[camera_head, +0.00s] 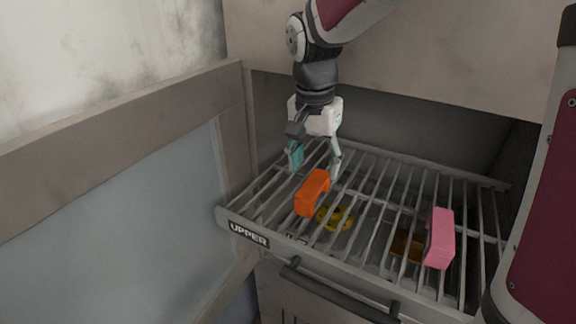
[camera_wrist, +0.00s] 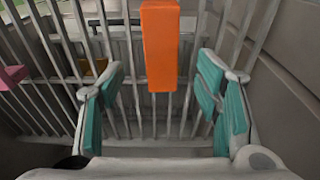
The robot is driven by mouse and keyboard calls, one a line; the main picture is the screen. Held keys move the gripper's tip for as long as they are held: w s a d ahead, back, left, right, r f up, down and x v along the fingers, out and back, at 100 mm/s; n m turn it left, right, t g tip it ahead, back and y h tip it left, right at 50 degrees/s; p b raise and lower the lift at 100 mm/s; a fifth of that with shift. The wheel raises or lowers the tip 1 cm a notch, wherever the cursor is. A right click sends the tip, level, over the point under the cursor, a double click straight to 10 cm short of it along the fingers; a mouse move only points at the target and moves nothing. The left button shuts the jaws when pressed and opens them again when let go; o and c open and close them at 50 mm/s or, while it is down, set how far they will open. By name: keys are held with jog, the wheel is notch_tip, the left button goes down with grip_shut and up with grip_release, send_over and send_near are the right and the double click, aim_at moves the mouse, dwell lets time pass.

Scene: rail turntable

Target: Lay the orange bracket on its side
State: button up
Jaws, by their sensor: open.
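The orange bracket (camera_head: 312,192) is on the slatted metal rack (camera_head: 268,209), toward its left part. In the wrist view the orange bracket (camera_wrist: 160,48) shows as a long narrow face, ahead of the space between the fingers. My gripper (camera_head: 315,165) is open and empty, just behind the bracket in the head view. Its teal-padded fingers (camera_wrist: 163,100) stand wide apart and do not appear to touch the bracket. The bracket's far side is hidden in the wrist view.
A pink block (camera_head: 440,238) is on the rack at the right, beside a brown piece (camera_head: 406,246). A yellow round piece (camera_head: 334,218) shows between the slats near the bracket. A dark handle (camera_head: 335,295) runs along the front. A panel stands at the left (camera_head: 120,210).

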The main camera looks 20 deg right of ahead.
aim_at(314, 183)
jog(key=shift+w+d+f+p, duration=0.15)
jog(key=shift+f+p, duration=0.1)
jog(key=shift+f, duration=1.4)
jog(key=shift+w+d+f+p, duration=0.1)
jog(key=shift+w+f+p, duration=0.1)
jog(key=shift+f, duration=1.45)
grip_shut()
